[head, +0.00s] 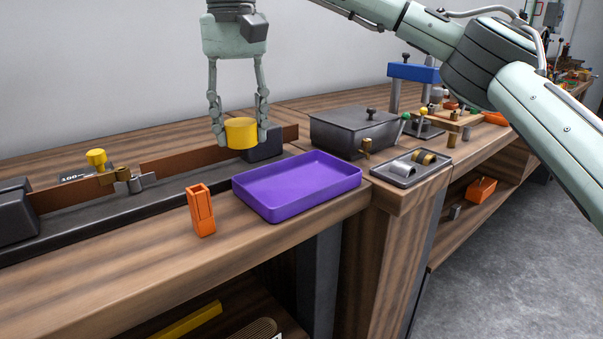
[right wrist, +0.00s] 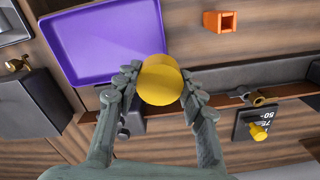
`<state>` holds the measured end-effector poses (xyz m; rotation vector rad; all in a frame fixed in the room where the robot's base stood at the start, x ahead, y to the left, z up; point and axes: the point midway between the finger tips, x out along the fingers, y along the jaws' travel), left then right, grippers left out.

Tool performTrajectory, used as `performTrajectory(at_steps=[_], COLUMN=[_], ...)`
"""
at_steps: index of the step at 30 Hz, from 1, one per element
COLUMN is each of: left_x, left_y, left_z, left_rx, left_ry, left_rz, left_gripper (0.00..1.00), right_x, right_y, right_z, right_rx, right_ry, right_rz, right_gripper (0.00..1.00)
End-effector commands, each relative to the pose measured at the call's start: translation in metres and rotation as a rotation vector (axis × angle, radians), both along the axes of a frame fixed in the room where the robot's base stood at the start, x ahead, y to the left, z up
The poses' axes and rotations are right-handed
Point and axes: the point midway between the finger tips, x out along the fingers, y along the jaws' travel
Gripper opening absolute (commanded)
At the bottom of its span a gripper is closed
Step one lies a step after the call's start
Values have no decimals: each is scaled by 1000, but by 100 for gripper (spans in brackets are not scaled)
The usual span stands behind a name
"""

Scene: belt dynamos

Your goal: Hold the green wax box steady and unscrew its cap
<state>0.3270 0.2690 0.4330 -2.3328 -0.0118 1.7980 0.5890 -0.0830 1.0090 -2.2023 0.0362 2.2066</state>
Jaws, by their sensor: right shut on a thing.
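My right gripper (head: 240,132) points down and is shut on a short yellow cylinder (head: 241,133). It holds the cylinder between its two fingertips, above the bench behind the purple tray. In the right wrist view the yellow cylinder (right wrist: 160,80) sits between the fingertips of the right gripper (right wrist: 161,87). I cannot tell whether this cylinder is a cap. No green wax box shows in either view. My left gripper is not in view.
An empty purple tray (head: 297,208) lies at the bench's front edge, with an upright orange holder (head: 201,211) to its left. A brown belt (head: 210,149) runs behind. A dark lidded box (head: 353,133) and a grey tray (head: 412,178) stand to the right.

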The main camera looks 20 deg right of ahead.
Motion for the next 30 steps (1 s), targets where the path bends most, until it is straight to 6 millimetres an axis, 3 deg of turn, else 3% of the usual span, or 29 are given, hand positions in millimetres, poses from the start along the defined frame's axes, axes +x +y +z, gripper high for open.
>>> performTrajectory(at_steps=[6,12,17,25,30], left_x=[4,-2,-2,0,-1], left_y=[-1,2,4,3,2], left_z=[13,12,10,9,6], left_rx=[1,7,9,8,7], left_ry=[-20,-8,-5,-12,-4], left_rz=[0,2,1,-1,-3], left_gripper=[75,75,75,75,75], right_x=[-3,-4,-4,-4,-4], right_y=[-53,-81,-86,-87,-86], right_z=[-31,-48,-55,-90,-92], right_rx=[0,0,1,0,1], right_ry=[1,0,0,0,-1], right_rz=[-4,-2,0,-2,-2], right_gripper=[5,5,5,5,5])
